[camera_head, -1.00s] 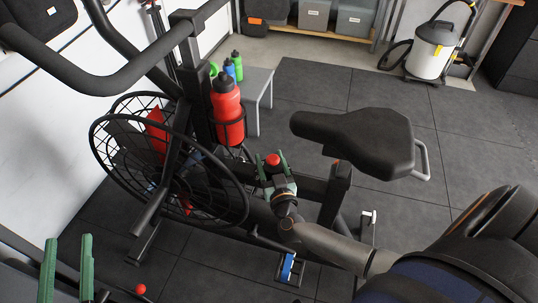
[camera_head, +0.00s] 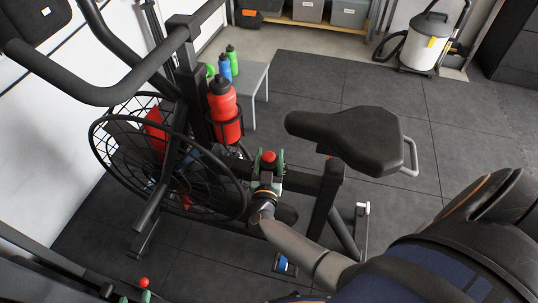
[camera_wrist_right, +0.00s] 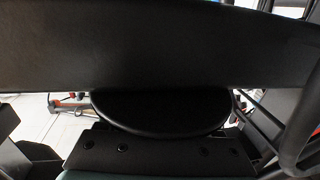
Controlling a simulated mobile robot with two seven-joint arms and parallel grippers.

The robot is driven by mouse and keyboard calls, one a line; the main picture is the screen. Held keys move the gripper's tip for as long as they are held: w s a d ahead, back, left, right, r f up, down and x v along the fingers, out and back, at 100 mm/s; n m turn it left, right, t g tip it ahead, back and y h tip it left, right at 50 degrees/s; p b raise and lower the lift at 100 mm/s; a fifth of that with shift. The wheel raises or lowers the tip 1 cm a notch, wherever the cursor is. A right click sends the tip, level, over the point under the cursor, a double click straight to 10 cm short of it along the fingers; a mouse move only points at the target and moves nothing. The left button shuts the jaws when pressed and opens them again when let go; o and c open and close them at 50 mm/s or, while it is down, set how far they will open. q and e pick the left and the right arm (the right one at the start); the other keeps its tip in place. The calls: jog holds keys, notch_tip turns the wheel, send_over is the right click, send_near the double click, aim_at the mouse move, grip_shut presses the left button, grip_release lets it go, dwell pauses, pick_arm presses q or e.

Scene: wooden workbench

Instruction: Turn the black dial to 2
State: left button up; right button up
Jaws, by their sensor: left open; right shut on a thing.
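The black dial (camera_wrist_right: 160,112) shows in the right wrist view as a round black disc under a wide black bar of the exercise bike. Its face and numbers are not visible, so I cannot read its setting. In the head view my right gripper (camera_head: 268,166), with green fingers, is at the bike's frame between the wheel and the seat. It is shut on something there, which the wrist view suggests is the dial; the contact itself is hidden.
The black bike seat (camera_head: 350,138) is right of my right gripper. The caged wheel (camera_head: 165,160) and a red bottle (camera_head: 224,105) are to its left. A grey bench (camera_head: 248,80) with bottles stands behind. A vacuum cleaner (camera_head: 424,45) is at the back right. Open floor lies between.

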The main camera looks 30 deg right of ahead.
jog(key=shift+a, duration=0.1)
jog(key=shift+f, duration=0.1)
dwell(0.3)
jog(key=o, duration=1.4)
jog(key=shift+c, duration=0.2)
jog(key=shift+s, duration=0.1)
